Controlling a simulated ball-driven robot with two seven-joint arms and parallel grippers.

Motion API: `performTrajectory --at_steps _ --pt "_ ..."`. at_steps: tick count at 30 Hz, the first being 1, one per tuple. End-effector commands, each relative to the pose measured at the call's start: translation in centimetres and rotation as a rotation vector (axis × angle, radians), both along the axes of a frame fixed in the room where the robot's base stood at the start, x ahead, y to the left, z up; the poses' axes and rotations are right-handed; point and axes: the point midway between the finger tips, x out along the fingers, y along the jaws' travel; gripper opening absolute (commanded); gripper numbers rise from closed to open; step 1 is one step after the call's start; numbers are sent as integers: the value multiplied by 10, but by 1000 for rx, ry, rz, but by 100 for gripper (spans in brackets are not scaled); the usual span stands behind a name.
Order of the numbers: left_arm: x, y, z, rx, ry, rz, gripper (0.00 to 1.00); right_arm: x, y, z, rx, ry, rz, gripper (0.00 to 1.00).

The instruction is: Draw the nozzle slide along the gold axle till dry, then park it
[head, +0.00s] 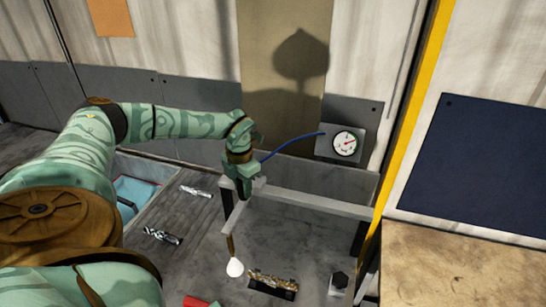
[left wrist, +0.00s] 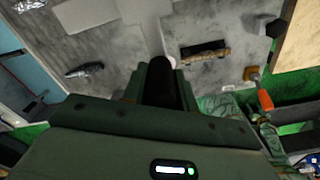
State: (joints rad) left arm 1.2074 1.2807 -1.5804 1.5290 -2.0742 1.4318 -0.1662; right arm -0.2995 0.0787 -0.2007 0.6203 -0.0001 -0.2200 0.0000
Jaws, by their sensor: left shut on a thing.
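The gold axle (head: 272,284) lies in a dark cradle on the grey bed; it also shows in the left wrist view (left wrist: 206,56). The nozzle slide (head: 231,240) hangs from a pale rail (head: 310,202), with its brass nozzle pointing down. A white rounded shape (head: 235,268) sits at its tip, left of the axle's left end; I cannot tell whether it is spray or a solid part. My left gripper (head: 243,188) is shut on the slide's top at the rail's left end. The grip itself is largely hidden. My right gripper is not in view.
A blue hose (head: 290,142) runs from the slide towards a gauge (head: 344,143) on the wall. Silver shafts (head: 163,236) (head: 196,192) lie left on the bed. A dark block (head: 338,282) stands right of the axle.

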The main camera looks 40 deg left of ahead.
Motion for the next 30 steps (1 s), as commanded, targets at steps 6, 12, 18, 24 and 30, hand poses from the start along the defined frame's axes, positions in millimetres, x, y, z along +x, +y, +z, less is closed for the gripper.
performTrajectory --at_steps 6,12,18,24,30 --pt "-16 37 2 1 -4 5 0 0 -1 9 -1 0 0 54" --pt "-22 50 2 0 -7 3 0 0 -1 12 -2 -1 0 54" --pt "-24 54 2 1 -6 3 0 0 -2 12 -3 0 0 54" --pt "-23 54 2 2 -7 4 0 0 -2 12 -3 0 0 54" --pt "-24 53 1 1 -5 3 50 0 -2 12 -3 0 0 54"
